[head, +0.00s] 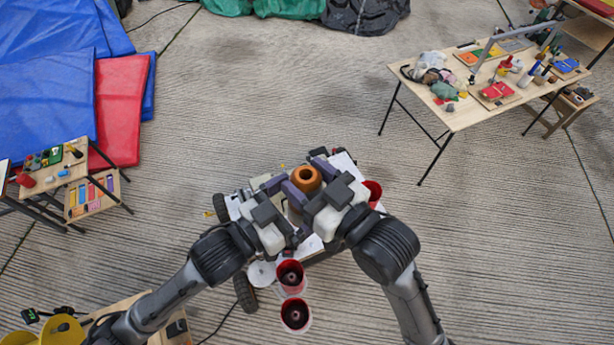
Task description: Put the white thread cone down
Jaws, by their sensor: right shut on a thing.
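A thread cone (306,179) with an orange-brown top and a dark hole stands upright between my grippers in the head view. What shows of it looks orange-brown; I see no clearly white cone. My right gripper (322,185) appears shut on this cone, with its fingers hiding the right side. My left gripper (291,205) is close beside it on the left. Its fingertips overlap dark parts, so its opening is unclear. The cone's base is hidden, so I cannot tell whether it touches the surface below.
A wheeled cart (313,243) is under my grippers. A cluttered table (466,112) stands at upper right, a small one (62,175) at left.

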